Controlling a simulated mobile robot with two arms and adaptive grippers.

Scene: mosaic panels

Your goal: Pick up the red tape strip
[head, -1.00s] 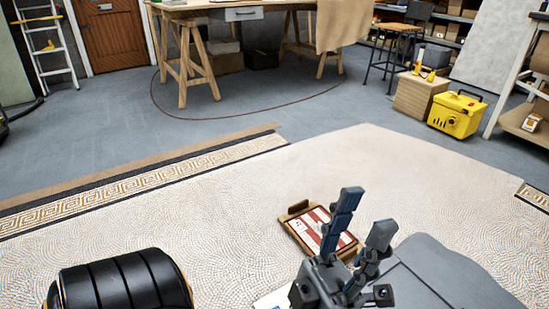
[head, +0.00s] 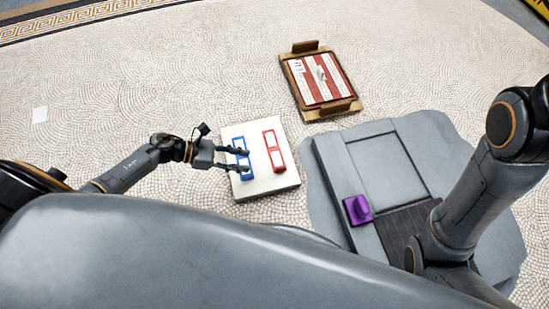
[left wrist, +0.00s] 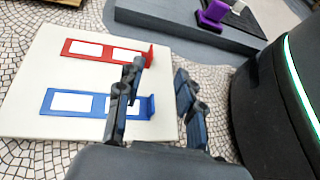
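The red tape strip (head: 269,137), a flat red frame with white windows, lies on the right part of a white board (head: 257,190) on the floor. In the left wrist view the red strip (left wrist: 68,47) lies beyond the blue one, with a raised tab at its right end. A similar blue strip (head: 239,142) lies beside it. My left gripper (head: 247,161) is open and empty, its fingers over the blue strip, left of the red one. In the left wrist view its spread fingers (left wrist: 160,70) partly cover the blue strip (left wrist: 78,116). My right gripper is out of view.
A grey slab (head: 390,160) with a purple block (head: 357,209) lies right of the board. A wooden tray (head: 285,75) with a red-and-white striped sheet stands behind.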

